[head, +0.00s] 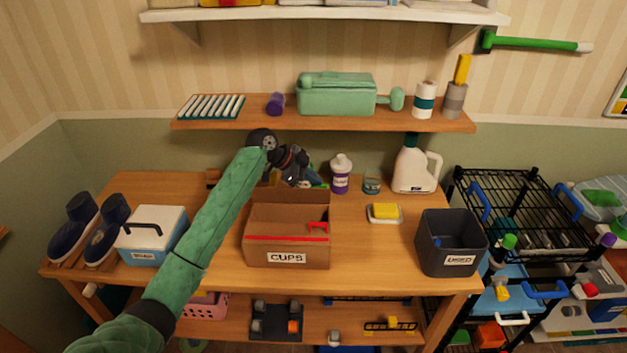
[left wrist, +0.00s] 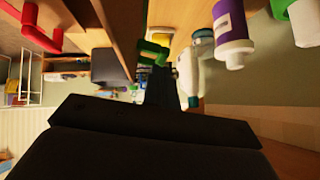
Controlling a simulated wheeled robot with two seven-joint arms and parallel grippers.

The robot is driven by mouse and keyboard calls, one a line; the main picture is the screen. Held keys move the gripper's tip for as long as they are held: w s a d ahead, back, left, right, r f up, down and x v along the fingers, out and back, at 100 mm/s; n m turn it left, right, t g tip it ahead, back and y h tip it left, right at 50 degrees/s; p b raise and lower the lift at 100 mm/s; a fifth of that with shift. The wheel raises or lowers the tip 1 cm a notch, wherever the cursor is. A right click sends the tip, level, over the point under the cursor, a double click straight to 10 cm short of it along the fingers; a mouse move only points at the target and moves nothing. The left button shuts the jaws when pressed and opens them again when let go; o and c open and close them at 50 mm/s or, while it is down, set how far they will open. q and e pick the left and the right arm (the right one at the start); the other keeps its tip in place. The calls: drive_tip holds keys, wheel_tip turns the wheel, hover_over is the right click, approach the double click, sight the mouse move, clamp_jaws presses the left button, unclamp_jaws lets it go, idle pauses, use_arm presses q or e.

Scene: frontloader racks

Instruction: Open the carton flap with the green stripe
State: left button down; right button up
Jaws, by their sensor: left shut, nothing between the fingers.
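A brown carton (head: 287,220) labelled "CUPS" stands on the wooden table. A flap with a red stripe and red handle (head: 318,226) shows at its front; the red handle is also at upper left in the left wrist view (left wrist: 40,28). A small green part (head: 321,185) shows behind the carton's back edge. In the left wrist view a green handle (left wrist: 152,50) is close to the fingers. My left gripper (head: 303,181) is shut and empty at the back of the carton, by the green part. Whether it touches is unclear. The green stripe itself is hidden.
A white-purple bottle (head: 340,176), a small jar (head: 371,184) and a white jug (head: 412,168) stand right of the gripper. A yellow sponge on a dish (head: 385,212) and a dark bin (head: 450,240) are farther right. A shelf (head: 390,108) hangs above.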

use_arm(q)
drive_tip(key=shift+w+f+n+g, duration=0.15)
drive_tip(key=shift+w+n+g, duration=0.15)
drive_tip(key=shift+w+g, duration=0.3)
drive_tip(key=shift+w, duration=0.2)
drive_tip(key=shift+s, duration=0.1)
drive_tip(key=shift+s+p, duration=0.3)
drive_tip(key=shift+s, duration=0.45)
